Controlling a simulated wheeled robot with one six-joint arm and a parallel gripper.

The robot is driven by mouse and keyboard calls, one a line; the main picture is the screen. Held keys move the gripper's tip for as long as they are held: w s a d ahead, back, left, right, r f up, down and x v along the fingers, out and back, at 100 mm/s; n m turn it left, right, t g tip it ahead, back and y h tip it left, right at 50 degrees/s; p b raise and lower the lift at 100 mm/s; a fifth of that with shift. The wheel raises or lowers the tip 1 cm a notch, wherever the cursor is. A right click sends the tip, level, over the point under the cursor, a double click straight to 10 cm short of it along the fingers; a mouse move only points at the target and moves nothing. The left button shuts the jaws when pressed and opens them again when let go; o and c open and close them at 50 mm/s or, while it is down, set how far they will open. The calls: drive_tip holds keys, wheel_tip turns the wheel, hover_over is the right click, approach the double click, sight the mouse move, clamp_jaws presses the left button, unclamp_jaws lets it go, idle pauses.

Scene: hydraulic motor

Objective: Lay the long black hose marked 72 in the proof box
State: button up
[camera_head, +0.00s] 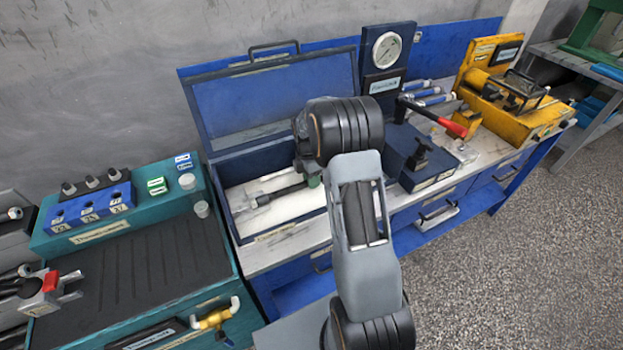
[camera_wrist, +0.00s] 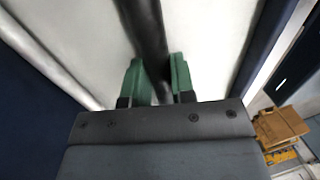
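In the head view, the blue proof box (camera_head: 222,203) stands open on the bench with its lid raised and a pale floor inside. A black hose (camera_head: 287,191) with a metal end fitting is in the box; its right part is hidden by my arm. My gripper (camera_head: 314,181) is low in the box, mostly behind my wrist. In the wrist view, the black hose (camera_wrist: 148,32) runs between the green fingers of my gripper (camera_wrist: 161,78), which close on it from both sides. Whether the hose touches the box floor cannot be told. No 72 mark is readable.
A pressure gauge (camera_head: 386,50) stands right of the box, beside a red-handled lever (camera_head: 452,127). A yellow machine (camera_head: 512,100) sits at the bench's right end. A teal unit (camera_head: 136,262) with a ribbed black top and numbered blue block (camera_head: 90,208) is at left.

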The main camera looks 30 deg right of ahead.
drive_tip(key=o, duration=0.5)
drive_tip(key=r, duration=0.4)
drive_tip(key=w+r, duration=0.1)
drive_tip(key=r, duration=0.4)
drive_tip(key=w+r, duration=0.1)
drive_tip(key=r, duration=0.3)
drive_tip(key=shift+w+r, duration=0.25)
drive_tip(key=shift+r, duration=0.15)
